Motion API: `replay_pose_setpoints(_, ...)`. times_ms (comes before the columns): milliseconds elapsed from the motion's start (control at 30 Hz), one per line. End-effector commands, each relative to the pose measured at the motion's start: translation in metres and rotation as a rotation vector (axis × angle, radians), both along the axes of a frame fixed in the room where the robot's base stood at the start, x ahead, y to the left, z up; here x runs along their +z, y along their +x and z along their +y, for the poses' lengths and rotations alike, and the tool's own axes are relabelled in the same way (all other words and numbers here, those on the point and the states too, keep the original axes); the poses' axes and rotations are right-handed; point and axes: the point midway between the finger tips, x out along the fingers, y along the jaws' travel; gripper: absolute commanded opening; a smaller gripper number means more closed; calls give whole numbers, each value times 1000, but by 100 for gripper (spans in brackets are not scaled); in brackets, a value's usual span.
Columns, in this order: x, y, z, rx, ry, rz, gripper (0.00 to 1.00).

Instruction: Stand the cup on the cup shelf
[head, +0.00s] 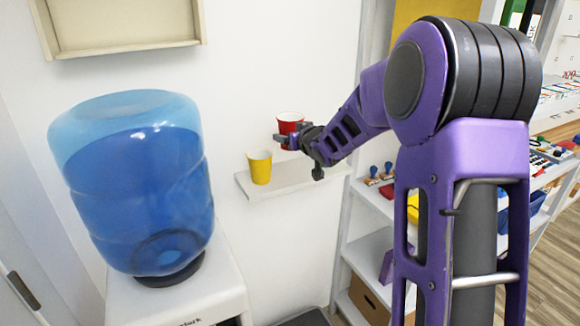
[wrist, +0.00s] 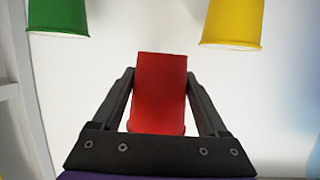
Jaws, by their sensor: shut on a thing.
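The red cup (head: 290,126) is held by my gripper (head: 285,139), upright with its open rim up in the head view. In the wrist view my gripper (wrist: 160,76) has one finger on each side of the red cup (wrist: 159,100). The white cup shelf (head: 293,186) is a narrow wall board below it. The red cup shows higher than the board, with its lower part partly hidden by my gripper; a gap to the board seems to show. A yellow cup (head: 260,167) stands upright on the board's left part.
The wrist view also shows the yellow cup (wrist: 233,22) at upper right and a green cup (wrist: 58,16) at upper left. A large blue water bottle (head: 138,185) stands left of the shelf. A white shelving unit (head: 368,245) with stamps and boxes is at right.

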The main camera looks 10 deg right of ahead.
Motion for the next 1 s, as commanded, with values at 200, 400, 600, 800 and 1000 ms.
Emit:
replay_pose_setpoints(200, -32, -1, 1, 2, 0, 4, 25)
replay_pose_setpoints(400, -59, 0, 1, 1, 1, 1, 25)
replay_pose_setpoints(600, -74, 0, 0, 1, 0, 2, 25)
replay_pose_setpoints(800, -100, 0, 0, 0, -1, 2, 25)
replay_pose_setpoints(1000, -100, 0, 0, 0, -1, -1, 25)
